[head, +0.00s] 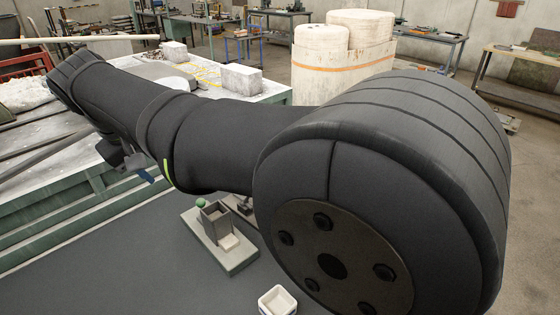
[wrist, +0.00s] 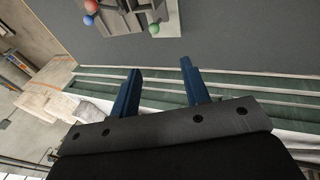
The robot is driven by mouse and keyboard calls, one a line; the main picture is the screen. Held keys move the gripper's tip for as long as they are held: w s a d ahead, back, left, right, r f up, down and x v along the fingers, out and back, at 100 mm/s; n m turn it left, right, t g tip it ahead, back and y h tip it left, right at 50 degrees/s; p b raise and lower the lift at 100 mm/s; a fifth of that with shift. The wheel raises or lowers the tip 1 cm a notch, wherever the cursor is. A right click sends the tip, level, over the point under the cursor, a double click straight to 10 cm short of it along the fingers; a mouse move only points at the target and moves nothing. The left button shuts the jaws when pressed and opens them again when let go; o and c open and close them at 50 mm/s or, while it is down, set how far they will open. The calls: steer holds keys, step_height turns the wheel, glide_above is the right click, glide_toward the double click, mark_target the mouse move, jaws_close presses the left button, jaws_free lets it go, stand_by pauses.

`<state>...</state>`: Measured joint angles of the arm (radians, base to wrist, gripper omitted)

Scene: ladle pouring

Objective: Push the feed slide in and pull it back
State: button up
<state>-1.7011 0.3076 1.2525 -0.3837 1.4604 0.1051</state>
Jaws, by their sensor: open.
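A small grey device (head: 217,222) stands on a flat plate on the dark surface, with a green ball knob (head: 201,203) at its upper left; my arm partly covers its surroundings. In the wrist view the grey device (wrist: 130,14) is at the top edge, cut off, with a red ball (wrist: 91,6), a blue ball (wrist: 88,20) and a green ball (wrist: 154,29). I cannot tell which part is the feed slide. My gripper (wrist: 160,68) is open, its two blue fingers apart and empty, clear of the device. In the head view a blue finger (head: 146,175) shows below my arm.
A small white open box (head: 277,301) sits on the dark surface in front of the device. A green-framed bench (head: 60,220) with a pale top runs along the left. Bare dark surface (head: 130,275) lies left of the device. Large white drums (head: 335,65) stand behind.

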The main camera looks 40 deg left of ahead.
steer(key=w+a+f+n+g, duration=0.2)
steer(key=w+n, duration=0.4)
steer(key=shift+h, duration=0.4)
steer(key=x, duration=1.7)
steer(key=shift+s+d, duration=0.2)
steer(key=shift+s, duration=0.05)
